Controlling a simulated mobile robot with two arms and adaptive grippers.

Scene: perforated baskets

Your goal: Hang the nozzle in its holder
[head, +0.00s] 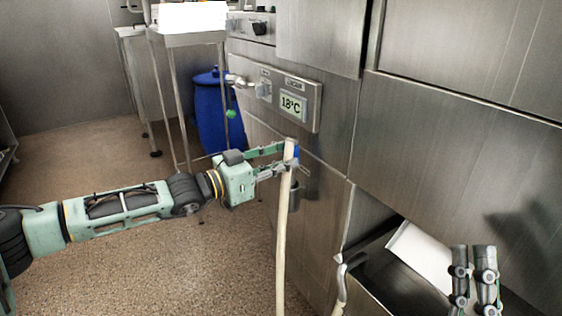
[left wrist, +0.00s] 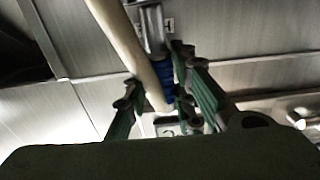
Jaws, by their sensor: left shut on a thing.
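My left gripper (head: 290,157) is shut on the nozzle, whose blue part (head: 296,150) shows at the fingertips by the steel front. A cream hose (head: 282,240) hangs down in front of it and hides part of the grip. In the left wrist view the blue nozzle part (left wrist: 166,76) sits between the fingers beside the hose (left wrist: 125,42). The metal holder (head: 295,195) is on the panel just below the gripper; it also shows in the left wrist view (left wrist: 152,30). Whether nozzle and holder touch is unclear. My right gripper (head: 474,262) is at the bottom right, away from the nozzle.
A steel panel with an 18°C display (head: 293,106) and a tap (head: 237,80) is above the gripper. A blue barrel (head: 213,120) stands behind. An open steel compartment with a white panel (head: 418,255) is at the lower right.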

